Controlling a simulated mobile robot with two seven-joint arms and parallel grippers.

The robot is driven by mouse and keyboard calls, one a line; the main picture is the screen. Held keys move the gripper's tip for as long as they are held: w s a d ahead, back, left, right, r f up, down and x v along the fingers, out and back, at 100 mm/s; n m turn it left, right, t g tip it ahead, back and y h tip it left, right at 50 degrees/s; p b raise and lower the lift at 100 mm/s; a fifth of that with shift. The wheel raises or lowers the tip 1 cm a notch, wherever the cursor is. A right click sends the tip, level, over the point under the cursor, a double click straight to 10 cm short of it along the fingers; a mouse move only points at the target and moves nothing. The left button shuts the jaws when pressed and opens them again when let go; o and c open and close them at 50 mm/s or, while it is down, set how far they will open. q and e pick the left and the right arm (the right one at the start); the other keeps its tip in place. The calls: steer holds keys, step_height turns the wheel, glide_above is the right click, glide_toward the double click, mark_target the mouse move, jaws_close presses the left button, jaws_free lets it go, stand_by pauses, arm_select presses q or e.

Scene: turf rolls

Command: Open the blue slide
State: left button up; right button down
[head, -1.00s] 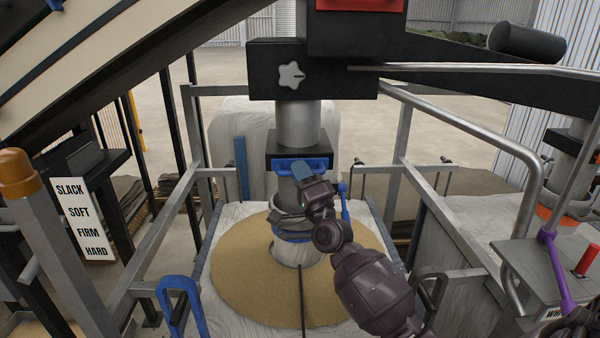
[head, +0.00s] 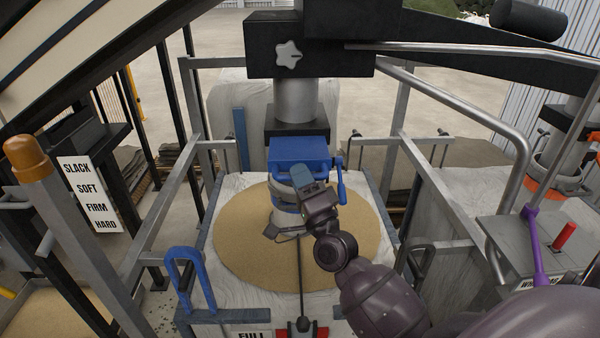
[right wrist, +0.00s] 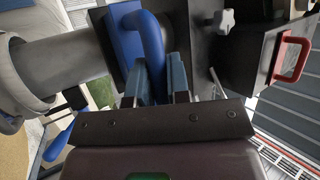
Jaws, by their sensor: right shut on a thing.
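The blue slide (head: 300,150) stands out from a black housing (head: 297,127) under a grey pipe. Its flat blue top shows towards me. My right gripper (head: 303,174) is at its front edge, over the strapped bag neck. In the right wrist view, the two fingers (right wrist: 160,80) are shut on the slide's blue handle bar (right wrist: 148,38). The slide plate (right wrist: 126,42) lies behind the bar. A blue lever (head: 340,186) hangs at the slide's right side. My left gripper is not in view.
Below is a white bulk bag with a round sand-coloured top (head: 245,245). Grey frame rails (head: 157,230) stand on both sides. A blue loop handle (head: 190,280) is at front left. A purple lever (head: 535,250) and a red-handled lever (head: 564,237) stand at right.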

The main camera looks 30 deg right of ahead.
steer(key=c, duration=1.4)
jaws_free()
steer(key=shift+b+v, duration=1.35)
steer(key=shift+v, duration=4.05)
